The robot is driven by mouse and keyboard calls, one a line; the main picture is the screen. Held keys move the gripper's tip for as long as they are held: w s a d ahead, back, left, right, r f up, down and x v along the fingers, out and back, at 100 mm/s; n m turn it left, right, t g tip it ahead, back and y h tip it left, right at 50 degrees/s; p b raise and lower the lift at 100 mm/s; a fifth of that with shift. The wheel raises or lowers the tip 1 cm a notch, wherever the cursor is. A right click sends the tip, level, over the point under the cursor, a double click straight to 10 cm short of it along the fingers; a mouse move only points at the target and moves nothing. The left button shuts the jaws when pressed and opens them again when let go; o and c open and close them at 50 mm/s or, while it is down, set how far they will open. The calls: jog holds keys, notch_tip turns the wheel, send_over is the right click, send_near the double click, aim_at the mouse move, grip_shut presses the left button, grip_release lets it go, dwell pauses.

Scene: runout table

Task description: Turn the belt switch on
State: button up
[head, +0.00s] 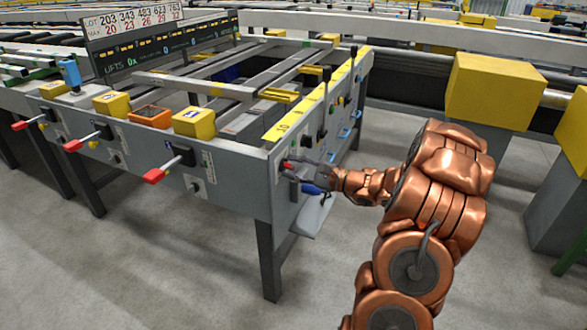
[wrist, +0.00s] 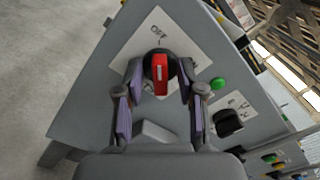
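The belt switch (wrist: 160,73), a red handle on a round black base, sits on a white label plate on the grey panel in the wrist view. Writing above it looks like "OFF". In the head view a small red part (head: 286,166) shows on the table's right end panel, just left of my gripper (head: 312,178). In the wrist view my gripper (wrist: 160,85) is open, with one finger on each side of the red handle. A small gap seems to show on both sides; I cannot tell whether either finger touches the black base.
A green button (wrist: 218,84) and a black switch (wrist: 228,121) are close to the right finger in the wrist view. Red-tipped levers (head: 154,176) stick out from the table's front. A yellow block (head: 495,88) stands behind my arm. The floor in front is clear.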

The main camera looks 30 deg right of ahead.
grip_shut()
jog(key=shift+r+p, duration=0.1)
jog(key=shift+p, duration=0.5)
jog(key=m+p, duration=0.1)
jog(key=p, duration=0.1)
jog(key=m+p, duration=0.1)
jog(key=p, duration=0.1)
jog(key=shift+r+m+p, duration=0.3)
jog(key=shift+m+p, duration=0.1)
jog(key=m+p, duration=0.5)
jog(key=p, duration=0.3)
jog(key=shift+f, duration=0.1)
jog(key=m+p, duration=0.4)
jog(key=shift+d+f+m+p, duration=0.1)
jog(key=shift+f+m+p, duration=0.05)
jog(key=shift+m+p, duration=0.2)
jog(key=shift+w+d+f+m+p, duration=0.1)
jog(key=shift+m+p, duration=0.65)
jog(key=shift+m, duration=0.4)
jog(key=shift+f+m+p, duration=0.15)
jog(key=shift+m+p, duration=0.4)
jog(key=shift+m, duration=0.95)
